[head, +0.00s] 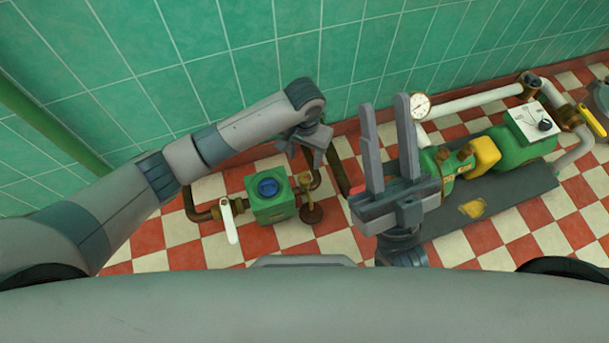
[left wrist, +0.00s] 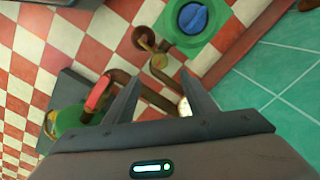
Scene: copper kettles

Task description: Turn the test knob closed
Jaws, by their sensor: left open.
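A green box (head: 268,205) with a round blue cap or knob (head: 267,187) stands on the floor in a brass pipe run. Beside it is a small round brown knob (head: 311,213) on a brass fitting (head: 305,181). I cannot tell for sure which is the test knob. The left wrist view shows the blue part (left wrist: 193,17) and the brown knob (left wrist: 143,38). My left gripper (head: 304,152) is open above the pipe, beyond and right of the box; its fingers (left wrist: 158,83) touch nothing I can make out. My right gripper (head: 384,102) is open, raised and empty, hiding some pipework.
A white lever (head: 230,221) sits left of the box. A red handle (left wrist: 98,93) shows in the left wrist view. A green pump (head: 518,145) with a yellow coupling (head: 483,156) and a gauge (head: 420,106) stands right. The tiled wall (head: 300,55) is behind.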

